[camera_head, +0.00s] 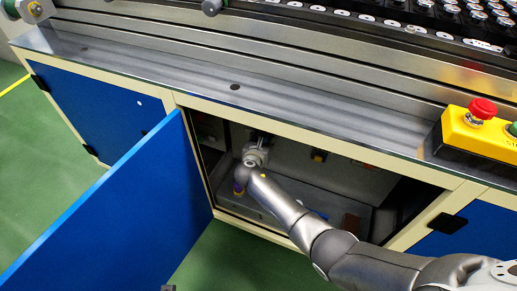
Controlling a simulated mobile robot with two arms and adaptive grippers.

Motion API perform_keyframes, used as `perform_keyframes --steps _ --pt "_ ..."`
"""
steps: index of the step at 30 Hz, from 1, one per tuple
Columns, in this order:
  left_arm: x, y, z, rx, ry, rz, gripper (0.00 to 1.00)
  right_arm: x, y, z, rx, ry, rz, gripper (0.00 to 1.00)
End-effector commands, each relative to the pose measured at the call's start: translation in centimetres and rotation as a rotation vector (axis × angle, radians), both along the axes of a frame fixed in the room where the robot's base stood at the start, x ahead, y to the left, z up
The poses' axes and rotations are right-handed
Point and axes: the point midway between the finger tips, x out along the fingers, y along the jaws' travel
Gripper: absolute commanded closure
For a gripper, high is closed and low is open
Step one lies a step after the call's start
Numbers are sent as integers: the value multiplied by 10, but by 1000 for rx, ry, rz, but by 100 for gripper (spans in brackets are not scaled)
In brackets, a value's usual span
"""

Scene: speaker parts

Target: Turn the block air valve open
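My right arm comes in from the lower right and reaches into the open cabinet (215,203) under the bench. Its wrist end is near the left side of the opening. My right gripper (262,139) is small and dark in the shade there, and its fingers cannot be told as open or shut. I cannot clearly make out the block air valve. A small yellow and black part (319,156) shows on the cabinet's back, right of the gripper and apart from it. Whether this is the valve I cannot tell. My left gripper is not in view.
The blue door (110,215) stands open at the left of the cabinet. The bench's metal edge (235,100) runs above the opening. A yellow box with a red button (481,109) sits on the bench at right. Green floor (225,265) is clear below.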

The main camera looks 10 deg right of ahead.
Motion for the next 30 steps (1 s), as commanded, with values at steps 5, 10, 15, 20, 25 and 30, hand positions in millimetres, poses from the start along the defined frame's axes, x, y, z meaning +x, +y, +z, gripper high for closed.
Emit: perform_keyframes --steps 5,10,15,20,25,30 --pt "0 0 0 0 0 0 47 -20 9 8 4 1 0 62" --pt "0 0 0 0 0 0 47 -41 18 18 2 0 1 62" --pt "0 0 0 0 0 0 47 -58 25 25 1 2 1 62" --pt "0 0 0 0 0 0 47 -67 29 30 0 1 1 62" --pt "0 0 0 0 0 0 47 -69 30 31 0 1 0 62" --pt "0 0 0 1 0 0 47 -69 30 31 0 1 0 62"
